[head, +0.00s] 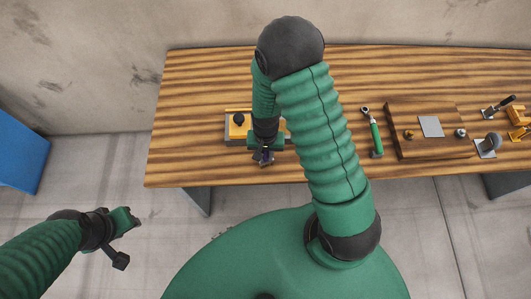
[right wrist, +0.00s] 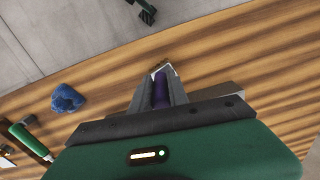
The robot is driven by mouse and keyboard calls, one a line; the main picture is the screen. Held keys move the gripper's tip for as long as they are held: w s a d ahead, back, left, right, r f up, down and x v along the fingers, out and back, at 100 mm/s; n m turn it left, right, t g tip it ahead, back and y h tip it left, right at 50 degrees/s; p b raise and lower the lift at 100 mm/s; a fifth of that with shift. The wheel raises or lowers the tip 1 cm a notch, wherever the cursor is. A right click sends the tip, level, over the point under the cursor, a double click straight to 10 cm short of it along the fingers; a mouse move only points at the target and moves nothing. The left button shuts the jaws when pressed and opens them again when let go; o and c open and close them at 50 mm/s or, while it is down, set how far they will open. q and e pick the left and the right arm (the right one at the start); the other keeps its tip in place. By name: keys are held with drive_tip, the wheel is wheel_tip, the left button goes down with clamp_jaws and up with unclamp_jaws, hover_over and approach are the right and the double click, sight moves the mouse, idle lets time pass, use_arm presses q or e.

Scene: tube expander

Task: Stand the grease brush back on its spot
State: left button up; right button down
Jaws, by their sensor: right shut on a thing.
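My right gripper (head: 264,154) is low over the front left part of the wooden table. In the right wrist view, its jaws (right wrist: 159,90) are shut on a slim purple thing (right wrist: 160,92), which looks like the grease brush. A pale, metal-like edge shows at its far end. I cannot tell whether it touches the table. The brush's spot cannot be made out. My left gripper (head: 122,222) hangs left of the table over the floor; its jaws are too unclear to read.
A grey-edged tray with a yellow block (head: 238,124) lies just behind the right gripper. A green-handled ratchet (head: 375,135) and a brown board (head: 430,151) lie to the right. A crumpled blue thing (right wrist: 67,98) lies on the table. A blue box (head: 20,152) stands far left.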

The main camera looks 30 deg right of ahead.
drive_tip(key=shift+f+b, duration=0.5)
drive_tip(key=shift+f, duration=0.2)
drive_tip(key=c, duration=1.2)
unclamp_jaws()
drive_tip(key=shift+r, duration=0.1)
wheel_tip(320, 180, up, 8)
drive_tip(key=p, duration=0.7)
drive_tip(key=shift+s+a+r+n+t+b, duration=0.45)
drive_tip(key=shift+s+a+r+n+b, duration=0.35)
drive_tip(key=shift+n+b, duration=0.75)
drive_tip(key=shift+s+a+r+n+t+b, duration=0.55)
drive_tip(key=shift+r+n+b, duration=0.4)
drive_tip(key=shift+b, duration=1.15)
drive_tip(key=shift+s+a+r+n+t+b, duration=0.3)
drive_tip(key=shift+s+a+r+n+b, duration=0.55)
drive_tip(key=shift+b, duration=1)
